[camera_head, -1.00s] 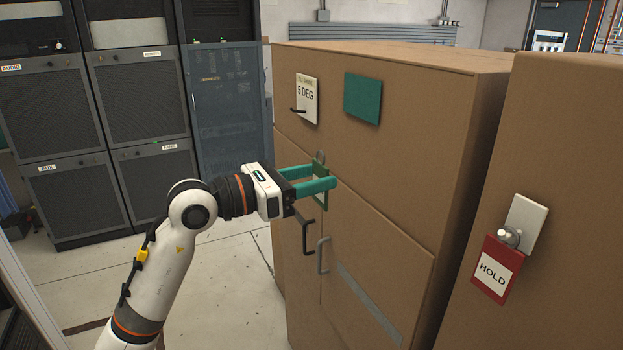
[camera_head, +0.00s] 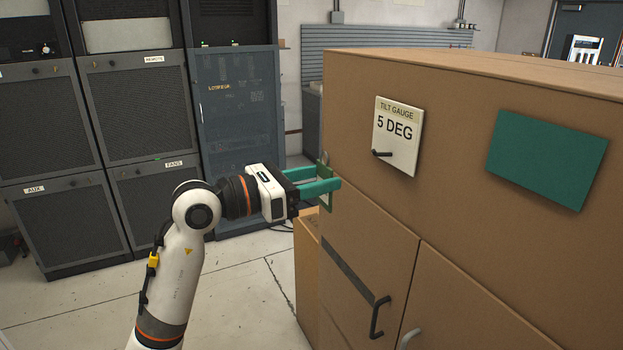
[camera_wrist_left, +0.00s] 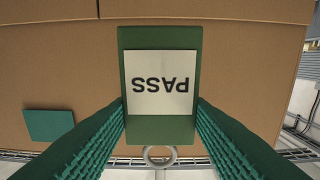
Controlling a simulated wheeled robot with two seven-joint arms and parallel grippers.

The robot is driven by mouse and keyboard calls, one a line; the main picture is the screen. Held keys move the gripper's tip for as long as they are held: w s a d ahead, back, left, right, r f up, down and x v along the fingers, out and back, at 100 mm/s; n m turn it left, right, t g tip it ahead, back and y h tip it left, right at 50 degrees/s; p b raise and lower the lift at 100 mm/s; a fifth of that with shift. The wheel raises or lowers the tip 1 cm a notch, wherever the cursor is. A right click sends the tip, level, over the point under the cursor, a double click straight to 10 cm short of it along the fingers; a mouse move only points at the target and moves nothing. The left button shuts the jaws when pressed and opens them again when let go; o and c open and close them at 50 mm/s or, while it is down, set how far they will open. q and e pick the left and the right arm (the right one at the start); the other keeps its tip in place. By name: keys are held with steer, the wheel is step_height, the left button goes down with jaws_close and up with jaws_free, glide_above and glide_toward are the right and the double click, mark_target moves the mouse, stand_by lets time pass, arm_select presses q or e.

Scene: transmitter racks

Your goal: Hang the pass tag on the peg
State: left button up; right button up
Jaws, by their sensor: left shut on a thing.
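The pass tag (camera_wrist_left: 160,128) is a green plate with a white PASS label, upside down in the left wrist view, with a metal ring (camera_wrist_left: 160,155) at its end. My left gripper (camera_head: 330,178) is shut on the tag's sides. In the head view the tag (camera_head: 327,196) is upright, ring up, near the brown cabinet's left edge. It is partly hidden by the fingers. No peg clearly marked for the tag shows now. A short dark rod (camera_head: 382,153) sticks out of the white TILT GAUGE 5 DEG plate (camera_head: 400,128). My right gripper is not in view.
The brown cabinet (camera_head: 480,230) fills the right side, with a green panel (camera_head: 548,158) and dark door handle (camera_head: 377,317). Dark racks (camera_head: 75,200) stand at the back left. Open floor (camera_head: 240,300) lies between racks and cabinet.

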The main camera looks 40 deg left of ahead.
arm_select(q)
steer(key=shift+w+d+r, duration=0.15)
steer(key=shift+w+d, duration=0.15)
steer(key=shift+d, duration=0.15)
steer(key=shift+w+d+p, duration=0.1)
steer(key=shift+w+p, duration=0.15)
steer(key=shift+p, duration=0.1)
steer(key=shift+w+d+p, duration=0.1)
steer(key=shift+w+p, duration=0.25)
steer(key=shift+w, duration=0.45)
steer(key=p+x, duration=0.1)
steer(key=x, duration=0.1)
steer(key=shift+w+d, duration=0.2)
steer(key=shift+w, duration=0.05)
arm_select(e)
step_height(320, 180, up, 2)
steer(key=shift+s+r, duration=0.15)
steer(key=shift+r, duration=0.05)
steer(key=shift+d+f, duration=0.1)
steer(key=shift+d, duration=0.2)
arm_select(q)
steer(key=shift+w+d, duration=0.15)
steer(key=shift+w, duration=0.25)
steer(key=shift+p+x, duration=0.3)
steer(key=shift+x, duration=0.85)
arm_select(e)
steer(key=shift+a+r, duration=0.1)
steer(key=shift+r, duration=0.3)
